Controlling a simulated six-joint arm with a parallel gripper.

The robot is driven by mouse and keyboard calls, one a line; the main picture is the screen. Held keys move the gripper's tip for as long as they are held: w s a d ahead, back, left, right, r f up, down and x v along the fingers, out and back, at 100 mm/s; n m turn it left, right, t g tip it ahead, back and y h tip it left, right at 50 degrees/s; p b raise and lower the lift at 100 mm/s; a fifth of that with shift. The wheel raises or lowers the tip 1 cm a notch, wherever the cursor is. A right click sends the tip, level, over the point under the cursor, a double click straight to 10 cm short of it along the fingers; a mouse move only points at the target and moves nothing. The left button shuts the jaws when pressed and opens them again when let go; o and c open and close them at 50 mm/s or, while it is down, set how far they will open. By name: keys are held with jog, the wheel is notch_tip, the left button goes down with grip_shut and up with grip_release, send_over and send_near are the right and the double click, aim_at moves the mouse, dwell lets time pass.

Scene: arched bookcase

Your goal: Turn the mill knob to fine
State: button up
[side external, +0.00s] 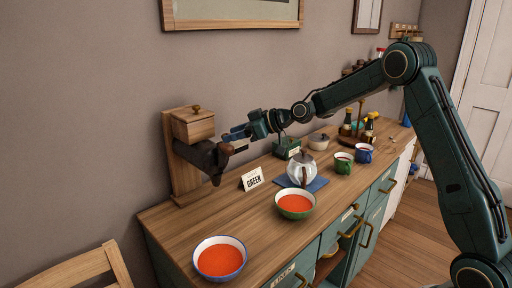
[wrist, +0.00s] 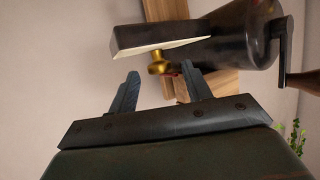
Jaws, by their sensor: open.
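The mill (side external: 201,155) is a dark metal body on an upright wooden board at the left of the counter, with a wooden box on top. The dark body (wrist: 240,40) fills the upper right of the wrist view. A small brass knob (wrist: 158,66) sits under its pale-edged spout, with a bit of red beside it. My gripper (side external: 232,133) is at the mill's right side. In the wrist view my gripper (wrist: 163,76) is open, its two blue-grey fingers spread with the knob ahead between the tips; contact cannot be told. The knob is not clear in the side view.
A crank with a wooden handle (wrist: 305,80) sticks out right of the mill.

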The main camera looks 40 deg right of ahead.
jog(key=shift+w+a+f, duration=0.1)
jog(key=shift+w, duration=0.05)
jog(key=c, duration=0.9)
jog(key=shift+c, duration=0.2)
jog(key=shift+a, duration=0.1)
jog(key=shift+a+m+t+h, duration=0.25)
jog(key=shift+m+t+h, duration=0.35)
jog(key=shift+m+h, duration=0.75)
jog(key=shift+a+m+h, duration=0.15)
jog(key=shift+m+h, duration=0.5)
jog(key=shift+h, duration=0.2)
jog(key=shift+t, duration=0.3)
